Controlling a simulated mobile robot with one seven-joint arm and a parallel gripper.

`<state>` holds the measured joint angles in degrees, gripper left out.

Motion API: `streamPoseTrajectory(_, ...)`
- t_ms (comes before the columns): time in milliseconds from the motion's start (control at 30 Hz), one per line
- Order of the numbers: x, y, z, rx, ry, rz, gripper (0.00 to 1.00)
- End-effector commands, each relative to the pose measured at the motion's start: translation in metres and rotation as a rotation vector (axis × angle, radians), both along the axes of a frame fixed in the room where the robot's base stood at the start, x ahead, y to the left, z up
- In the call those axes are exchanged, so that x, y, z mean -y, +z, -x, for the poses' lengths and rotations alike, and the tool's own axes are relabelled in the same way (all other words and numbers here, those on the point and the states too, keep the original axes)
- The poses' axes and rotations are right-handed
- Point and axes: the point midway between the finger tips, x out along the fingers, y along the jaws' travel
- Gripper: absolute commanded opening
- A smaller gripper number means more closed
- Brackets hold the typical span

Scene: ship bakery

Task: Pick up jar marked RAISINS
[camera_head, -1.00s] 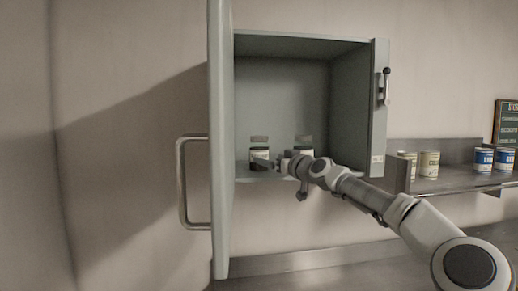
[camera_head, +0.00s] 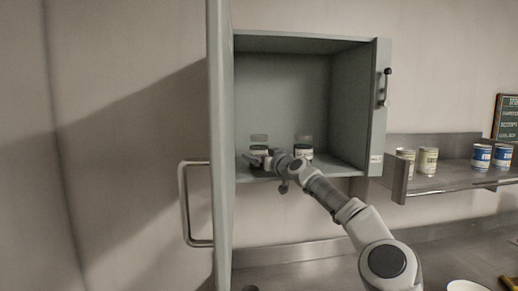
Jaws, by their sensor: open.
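Two small dark-lidded jars stand on the floor of the open wall cabinet (camera_head: 350,170). The left jar (camera_head: 259,150) is partly hidden behind my gripper (camera_head: 254,160). The right jar (camera_head: 304,151) stands just right of my wrist, its lower part partly covered by the arm. Their labels are too small to read, so I cannot tell which is marked RAISINS. My gripper is open at the front of the left jar; I cannot tell whether the jar is between the fingers.
The cabinet door (camera_head: 219,120) stands open on the left, with a large handle (camera_head: 184,205). A shelf (camera_head: 440,184) to the right holds cream cans (camera_head: 428,161) and blue cans (camera_head: 482,156). A white bowl (camera_head: 467,286) is at the lower right.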

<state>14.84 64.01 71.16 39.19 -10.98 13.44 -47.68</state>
Motion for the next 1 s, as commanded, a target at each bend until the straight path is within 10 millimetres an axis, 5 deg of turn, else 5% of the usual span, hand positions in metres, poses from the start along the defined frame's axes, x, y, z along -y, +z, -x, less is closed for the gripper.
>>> streamPoseTrajectory(233, -0.0003, -0.0008, -0.0007, 0.0, 0.0, 0.0, 1.0)
streamPoseTrajectory(800, -0.0002, -0.0003, -0.0006, -0.001, 0.0, -0.001, 0.0)
streamPoseTrajectory(1000, 0.0001, 0.0018, -0.0003, 0.002, -0.001, -0.002, 0.0)
